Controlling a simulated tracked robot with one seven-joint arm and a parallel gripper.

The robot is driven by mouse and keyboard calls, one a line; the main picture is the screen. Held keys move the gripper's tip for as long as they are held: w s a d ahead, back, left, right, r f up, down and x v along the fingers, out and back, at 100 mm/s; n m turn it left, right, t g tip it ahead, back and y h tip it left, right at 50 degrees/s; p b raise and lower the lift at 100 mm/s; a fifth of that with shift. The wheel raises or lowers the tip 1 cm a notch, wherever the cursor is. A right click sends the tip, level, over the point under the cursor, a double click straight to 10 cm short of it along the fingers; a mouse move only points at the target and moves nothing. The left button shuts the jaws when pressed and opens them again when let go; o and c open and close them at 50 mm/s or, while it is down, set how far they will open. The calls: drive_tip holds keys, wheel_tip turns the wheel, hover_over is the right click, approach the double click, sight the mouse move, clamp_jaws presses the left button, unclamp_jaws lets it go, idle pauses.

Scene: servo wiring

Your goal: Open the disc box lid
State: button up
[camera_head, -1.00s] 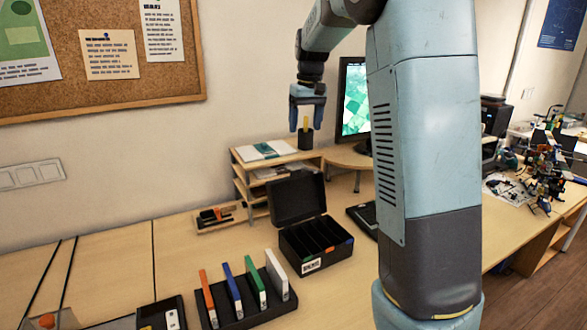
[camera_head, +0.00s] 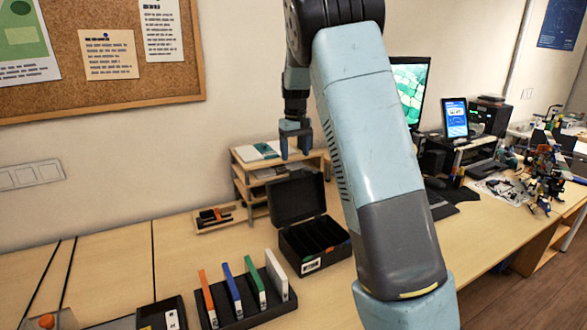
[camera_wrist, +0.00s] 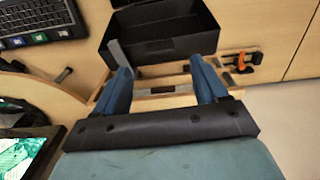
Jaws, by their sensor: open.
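The black disc box (camera_head: 318,262) stands on the bench with its lid (camera_head: 296,198) raised upright at the back. Its dark dividers and a white label face front. My gripper (camera_head: 296,156) hangs above and behind the lid, near the shelf unit, pointing down, apart from the box. In the wrist view, the disc box (camera_wrist: 165,52) is at the top, beyond my open fingers (camera_wrist: 161,62). The fingers are spread with no disc box part between them. A grey piece shows beside the left finger. The lid's hinge is not clear.
A wooden shelf unit (camera_head: 246,188) stands behind the box. A rack with several coloured cases (camera_head: 247,290) is in front left. The monitor (camera_head: 411,90) and a keyboard are to the right. Bare bench (camera_head: 200,250) lies left of the box.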

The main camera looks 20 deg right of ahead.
drive_tip(key=shift+f, duration=3.1)
drive_tip(key=shift+c, duration=0.2)
clamp_jaws()
drive_tip(key=shift+d, duration=0.1)
